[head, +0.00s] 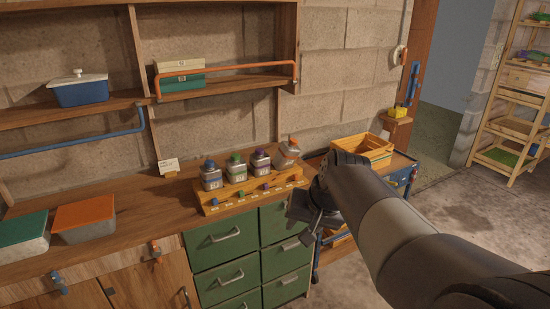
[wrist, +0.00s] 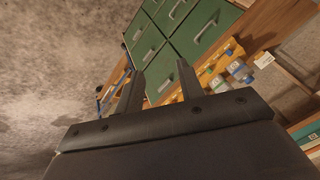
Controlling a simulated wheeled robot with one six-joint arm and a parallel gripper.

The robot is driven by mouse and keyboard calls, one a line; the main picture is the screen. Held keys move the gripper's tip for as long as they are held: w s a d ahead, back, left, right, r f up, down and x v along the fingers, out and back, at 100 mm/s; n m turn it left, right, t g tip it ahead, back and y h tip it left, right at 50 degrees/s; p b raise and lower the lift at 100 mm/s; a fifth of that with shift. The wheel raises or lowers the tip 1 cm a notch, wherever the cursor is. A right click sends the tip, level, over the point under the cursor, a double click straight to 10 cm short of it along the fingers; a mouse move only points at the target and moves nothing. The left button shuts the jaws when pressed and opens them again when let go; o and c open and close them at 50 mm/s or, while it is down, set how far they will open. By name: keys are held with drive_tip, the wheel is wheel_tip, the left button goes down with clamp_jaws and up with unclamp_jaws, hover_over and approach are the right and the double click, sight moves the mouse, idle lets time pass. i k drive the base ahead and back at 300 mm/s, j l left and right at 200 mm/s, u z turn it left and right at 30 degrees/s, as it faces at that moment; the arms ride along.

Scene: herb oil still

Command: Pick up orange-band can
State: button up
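The can with an orange top (head: 289,148) stands at the right end of a row of clear cans on the wooden counter. To its left are cans with purple (head: 260,160), green (head: 236,169) and blue (head: 211,175) tops. My gripper (head: 312,215) is in front of the counter's right end, below and apart from the orange-topped can. In the wrist view my gripper (wrist: 159,85) is open with nothing between its fingers. That view shows the blue-topped can (wrist: 240,71) right of the fingers; I cannot make out the orange-topped can there.
A wooden rack (head: 225,206) with small coloured knobs runs along the cans. Green drawers (head: 221,236) are below. A cart (head: 402,168) with a wooden crate (head: 366,149) stands right. An orange-lidded box (head: 84,218) sits left on the counter.

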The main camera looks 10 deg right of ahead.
sight(286, 155)
drive_tip(key=i+l+u, duration=0.3)
drive_tip(key=i+l, duration=0.15)
drive_tip(key=l, duration=0.15)
drive_tip(key=i+l+u, duration=0.25)
drive_tip(key=l, duration=0.4)
drive_tip(key=i+l+u, duration=0.15)
drive_tip(key=l, duration=0.25)
drive_tip(key=i+l+u, duration=0.15)
drive_tip(key=l, duration=0.25)
drive_tip(key=i+l+u, duration=0.1)
drive_tip(key=i+l, duration=0.15)
drive_tip(key=l, duration=0.15)
drive_tip(key=i+l+u, duration=0.15)
drive_tip(key=l, duration=0.25)
